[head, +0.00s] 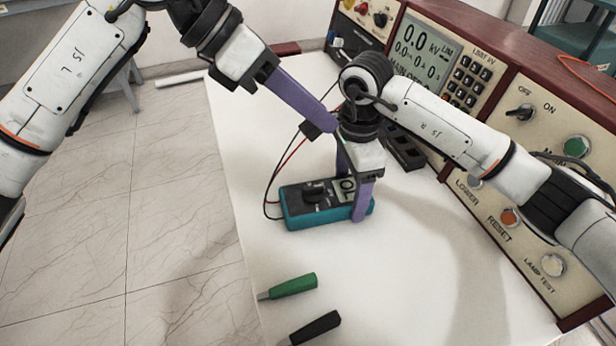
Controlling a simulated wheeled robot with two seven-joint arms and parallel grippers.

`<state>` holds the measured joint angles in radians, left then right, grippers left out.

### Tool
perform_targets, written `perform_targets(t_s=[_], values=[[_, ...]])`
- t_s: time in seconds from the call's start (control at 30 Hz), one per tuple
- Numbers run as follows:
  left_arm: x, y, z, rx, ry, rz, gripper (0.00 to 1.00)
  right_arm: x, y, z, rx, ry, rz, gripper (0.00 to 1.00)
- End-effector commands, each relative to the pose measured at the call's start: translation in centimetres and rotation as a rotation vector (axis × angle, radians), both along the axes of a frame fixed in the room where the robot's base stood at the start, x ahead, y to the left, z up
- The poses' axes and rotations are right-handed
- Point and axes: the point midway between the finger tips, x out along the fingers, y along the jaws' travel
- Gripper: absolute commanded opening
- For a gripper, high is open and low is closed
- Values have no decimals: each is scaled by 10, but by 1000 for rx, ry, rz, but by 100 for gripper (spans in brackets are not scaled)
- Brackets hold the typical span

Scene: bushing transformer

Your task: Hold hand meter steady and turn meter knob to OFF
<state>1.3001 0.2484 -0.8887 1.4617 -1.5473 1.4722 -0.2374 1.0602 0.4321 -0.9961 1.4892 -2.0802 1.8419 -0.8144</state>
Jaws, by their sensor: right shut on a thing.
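The hand meter (295,215) is a teal box with a dark face, lying on the white table. Its black knob (315,194) is at the left of the face; its pointer setting is too small to read. Its small display is at the right, partly covered. My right gripper (354,190) is shut on the hand meter's right end, one purple finger on the near side and one behind. My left gripper (324,122) is up and behind the meter, its purple finger pointing down and right, close to my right wrist. Its jaw gap is hidden.
Red and black leads (268,190) loop left of the meter. A control console (500,180) with display, keypad and knobs stands along the right. The table's (400,290) front right is clear.

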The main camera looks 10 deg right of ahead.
Motion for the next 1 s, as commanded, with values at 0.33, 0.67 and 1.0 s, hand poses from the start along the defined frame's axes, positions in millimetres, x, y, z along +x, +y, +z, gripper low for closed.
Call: perform_targets(t_s=[0.33, 0.67, 1.0], values=[[12, 49, -55, 370, -138, -98, 29, 2, -3, 2, 7, -1, -11, 32], [12, 25, -108, 367, -138, -102, 29, 2, -2, 2, 6, 0, -9, 32], [14, 6, -152, 365, -142, -101, 29, 1, -2, 2, 6, 0, -8, 32]])
